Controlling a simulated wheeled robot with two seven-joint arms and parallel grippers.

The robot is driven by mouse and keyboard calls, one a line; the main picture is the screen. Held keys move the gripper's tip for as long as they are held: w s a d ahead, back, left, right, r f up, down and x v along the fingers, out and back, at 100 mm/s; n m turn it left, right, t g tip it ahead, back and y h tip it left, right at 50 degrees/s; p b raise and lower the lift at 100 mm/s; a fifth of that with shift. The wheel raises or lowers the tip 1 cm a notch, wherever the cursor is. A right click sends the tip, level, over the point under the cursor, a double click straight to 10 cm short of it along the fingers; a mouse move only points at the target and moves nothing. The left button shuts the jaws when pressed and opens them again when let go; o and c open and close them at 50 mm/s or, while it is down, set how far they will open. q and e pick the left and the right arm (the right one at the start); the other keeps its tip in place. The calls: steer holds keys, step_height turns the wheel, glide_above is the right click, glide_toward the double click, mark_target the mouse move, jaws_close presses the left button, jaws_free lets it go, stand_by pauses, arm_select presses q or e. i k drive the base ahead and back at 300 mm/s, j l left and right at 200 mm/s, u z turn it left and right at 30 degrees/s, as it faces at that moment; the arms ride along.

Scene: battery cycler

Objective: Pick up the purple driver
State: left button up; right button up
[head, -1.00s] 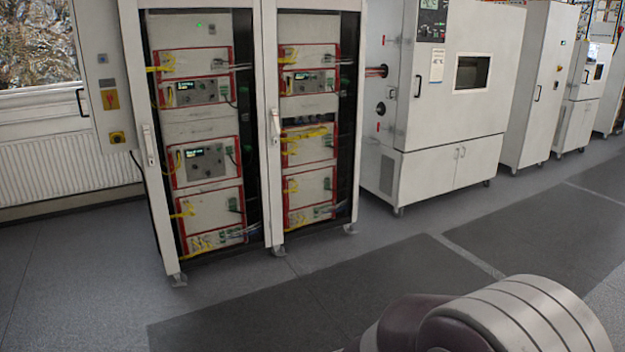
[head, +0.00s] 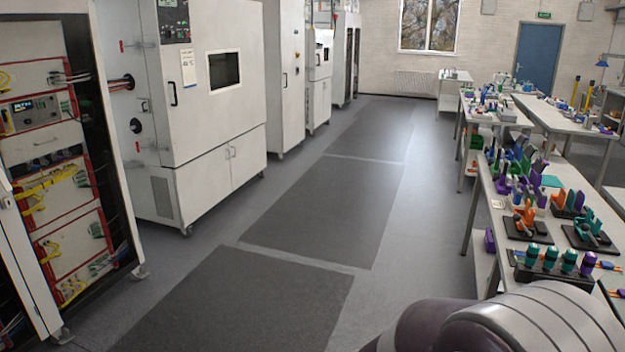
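A black rack (head: 553,277) stands near the front of the closest table at the right of the head view. It holds several upright handles, mostly teal-green. A small purple handle (head: 588,263) stands at its right end; it may be the purple driver, but it is too small to be sure. Neither of my grippers is in view. A rounded white and dark purple link of my own arm fills the bottom right corner and hides part of the floor and table edge.
The near table (head: 484,208) carries several coloured tools and fixtures; more tables (head: 461,88) stand behind it. Battery cycler racks (head: 50,180) and a white chamber cabinet (head: 190,130) line the left. The dark-matted aisle (head: 310,205) between is clear.

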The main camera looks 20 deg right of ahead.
mark_target(589, 260)
steer(key=i+l+z, duration=0.2)
steer(key=i+z, duration=0.2)
steer(key=i+l+z, duration=0.1)
steer(key=i+z, duration=0.35)
steer(key=i+j+z, duration=0.15)
steer(key=i+z, duration=0.25)
steer(key=i, duration=0.15)
